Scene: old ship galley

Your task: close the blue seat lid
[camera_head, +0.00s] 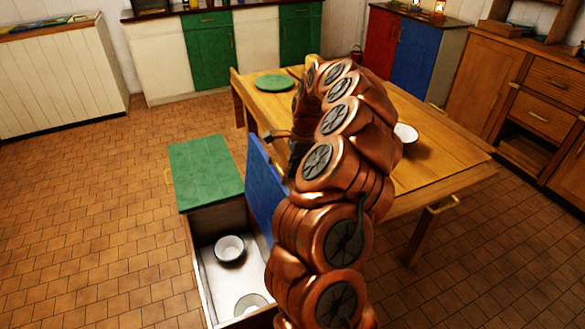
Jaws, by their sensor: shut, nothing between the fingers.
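The blue seat lid (264,190) stands open, about upright, along the right side of a low bench seat (226,218). The open compartment under it shows a white inside with a white bowl (229,249) and a pale round dish (250,304). My gripper (272,136) is at the far upper end of the blue lid, on its table side. It is small, dark and partly hidden by my copper arm. It looks shut and empty. I cannot tell whether it touches the lid.
A green lid (206,172) lies flat over the bench's far part. A wooden table (440,150) stands close right of the blue lid, with a green plate (274,82) and a white bowl (405,133) on it. The tiled floor (90,210) at left is clear.

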